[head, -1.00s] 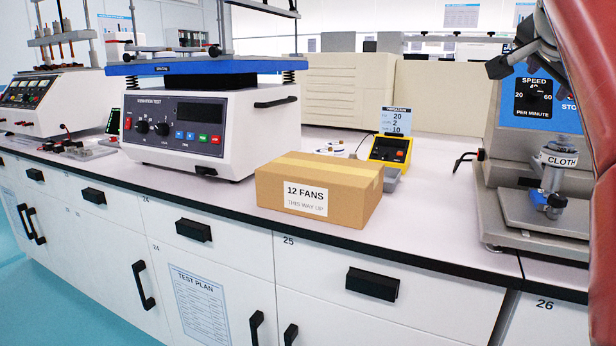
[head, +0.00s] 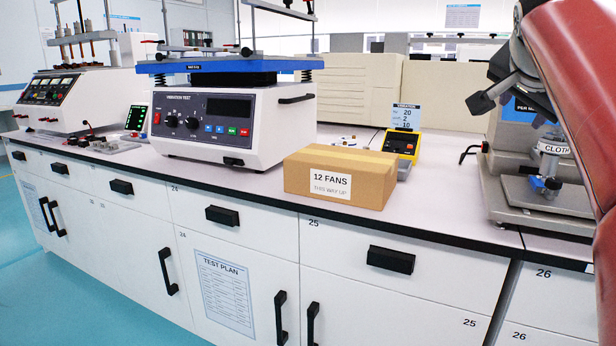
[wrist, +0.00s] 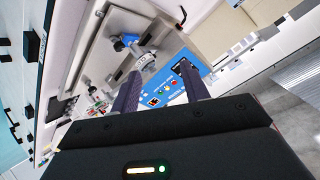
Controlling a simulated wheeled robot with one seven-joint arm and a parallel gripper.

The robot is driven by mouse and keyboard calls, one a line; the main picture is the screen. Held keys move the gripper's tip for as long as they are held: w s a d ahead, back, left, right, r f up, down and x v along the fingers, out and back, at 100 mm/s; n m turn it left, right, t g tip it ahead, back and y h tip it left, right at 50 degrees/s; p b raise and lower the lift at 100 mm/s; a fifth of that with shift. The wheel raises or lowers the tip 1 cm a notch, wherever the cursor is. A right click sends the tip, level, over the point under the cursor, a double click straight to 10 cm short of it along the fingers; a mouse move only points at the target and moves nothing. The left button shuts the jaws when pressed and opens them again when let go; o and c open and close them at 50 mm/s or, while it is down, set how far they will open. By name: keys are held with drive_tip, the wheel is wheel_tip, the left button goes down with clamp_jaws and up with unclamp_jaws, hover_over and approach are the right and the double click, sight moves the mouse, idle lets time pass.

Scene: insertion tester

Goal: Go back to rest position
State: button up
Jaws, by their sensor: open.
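My gripper (head: 490,90) shows at the upper right of the head view, in front of the cloth tester, beside my red arm link. In the wrist view its two dark fingers (wrist: 160,92) stand apart with nothing between them. The cloth tester (head: 550,205) stands on the bench behind the gripper and is partly hidden by my arm. It also shows beyond the fingers in the wrist view (wrist: 112,55), with its blue panel seen past and between them.
A cardboard box (head: 370,180) labelled "12 FANS" sits at the bench's front edge. A vibration tester (head: 275,150) stands to its left, and a yellow controller (head: 401,142) behind it. Bench top (head: 440,205) is clear between box and cloth tester. Blue floor (head: 70,290) is open at lower left.

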drive_tip(key=s+a+f+n+g+y, duration=0.1)
drive_tip(key=s+a+f+n, duration=0.3)
drive_tip(key=f, duration=0.8)
drive_tip(key=s+a+f+n+g+y, duration=0.2)
drive_tip(key=s+a+f, duration=0.5)
drive_tip(key=f, duration=0.5)
drive_tip(key=s+a+f+n+g+y, duration=0.1)
drive_tip(key=s+a+f+n+y, duration=0.2)
drive_tip(key=f, duration=1)
drive_tip(key=s+a+n, duration=0.3)
drive_tip(key=s, duration=0.2)
drive_tip(key=shift+s+a+n+g, duration=0.15)
drive_tip(key=shift+s+n+g, duration=0.15)
drive_tip(key=shift+n, duration=0.1)
